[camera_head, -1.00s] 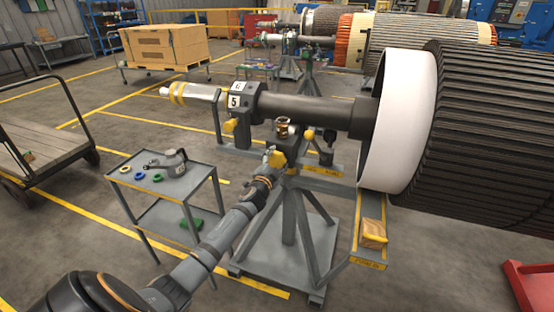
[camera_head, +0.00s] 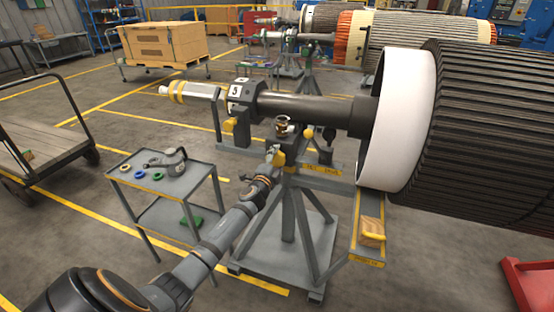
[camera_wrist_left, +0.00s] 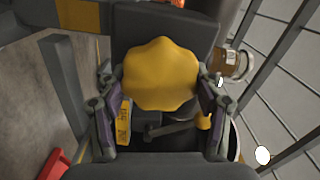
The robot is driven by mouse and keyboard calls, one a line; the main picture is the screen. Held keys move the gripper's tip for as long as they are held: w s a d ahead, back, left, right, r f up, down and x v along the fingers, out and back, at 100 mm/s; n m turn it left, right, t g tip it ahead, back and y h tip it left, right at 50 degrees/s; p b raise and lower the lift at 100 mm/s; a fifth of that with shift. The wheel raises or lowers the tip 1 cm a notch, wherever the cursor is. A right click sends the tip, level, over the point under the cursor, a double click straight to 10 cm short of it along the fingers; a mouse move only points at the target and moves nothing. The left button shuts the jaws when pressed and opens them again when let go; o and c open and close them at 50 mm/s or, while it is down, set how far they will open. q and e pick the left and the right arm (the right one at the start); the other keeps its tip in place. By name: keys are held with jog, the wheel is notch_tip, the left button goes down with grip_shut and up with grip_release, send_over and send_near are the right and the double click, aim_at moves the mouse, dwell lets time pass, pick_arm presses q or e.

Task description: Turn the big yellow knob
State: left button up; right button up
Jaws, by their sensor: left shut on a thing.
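The big yellow knob (camera_wrist_left: 160,74) has a lobed rim and sits between the two fingers of my left gripper (camera_wrist_left: 160,92) in the left wrist view. The fingers are shut on it from both sides. In the head view my left gripper (camera_head: 272,166) reaches the dark block on the rotor stand (camera_head: 289,215), just below the shaft, and largely hides the knob (camera_head: 279,158). A brass and glass cup-like fitting (camera_wrist_left: 230,64) is right of the knob in the left wrist view; it also shows on top of the block (camera_head: 282,127). My right gripper is not in view.
The rotor shaft (camera_head: 310,108) runs above my gripper to the large white-ringed rotor (camera_head: 400,120). A grey cart (camera_head: 165,176) with a tool and colored rings stands at left. A smaller yellow knob (camera_head: 228,126) is up-left. Floor is open between cart and stand.

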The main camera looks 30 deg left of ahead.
pick_arm(q)
jog(key=o, duration=1.2)
jog(key=shift+c, duration=0.2)
jog(key=v, duration=1.2)
jog(key=shift+f, duration=0.1)
